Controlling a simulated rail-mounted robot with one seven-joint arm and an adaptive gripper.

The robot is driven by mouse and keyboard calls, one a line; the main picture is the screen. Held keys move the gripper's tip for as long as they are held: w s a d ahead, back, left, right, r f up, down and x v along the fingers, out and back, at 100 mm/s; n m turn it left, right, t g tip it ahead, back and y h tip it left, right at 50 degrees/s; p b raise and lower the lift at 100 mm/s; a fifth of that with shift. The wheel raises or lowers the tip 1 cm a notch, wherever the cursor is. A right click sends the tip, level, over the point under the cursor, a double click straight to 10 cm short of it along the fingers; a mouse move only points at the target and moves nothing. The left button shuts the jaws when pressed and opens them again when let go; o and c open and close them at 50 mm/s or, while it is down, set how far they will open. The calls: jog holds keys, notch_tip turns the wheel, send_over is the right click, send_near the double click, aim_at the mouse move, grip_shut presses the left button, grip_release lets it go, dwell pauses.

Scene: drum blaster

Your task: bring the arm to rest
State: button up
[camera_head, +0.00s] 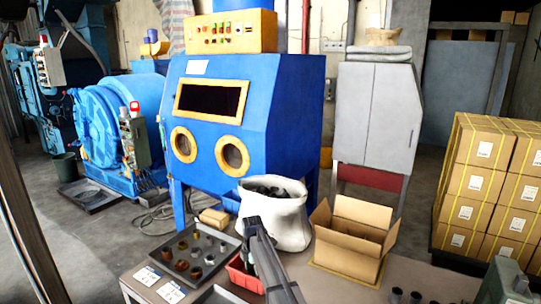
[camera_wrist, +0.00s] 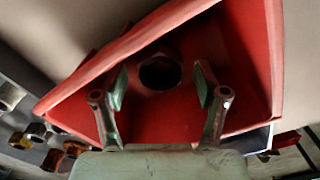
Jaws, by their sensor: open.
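My gripper (camera_wrist: 161,88) is open in the wrist view, with its two fingers apart over the inside of a red bin (camera_wrist: 95,75). A dark round part with a hole (camera_wrist: 160,72) lies in the bin, in line with the gap between the fingers; I cannot tell how far below them it is. Nothing shows held between the fingers. In the head view my arm reaches over the table's front to the red bin (camera_head: 236,275), and it hides part of the bin and most of the gripper.
A grey tray of small metal parts (camera_head: 160,262) lies left of the bin. A white sack (camera_head: 285,232) and an open cardboard box (camera_head: 350,240) stand close behind and right. A blue blasting cabinet (camera_head: 285,110) is farther back. The table right of the bin (camera_head: 330,288) has bare room.

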jog(key=shift+f, duration=0.5)
jog(key=shift+r, duration=0.4)
jog(key=shift+r, duration=0.1)
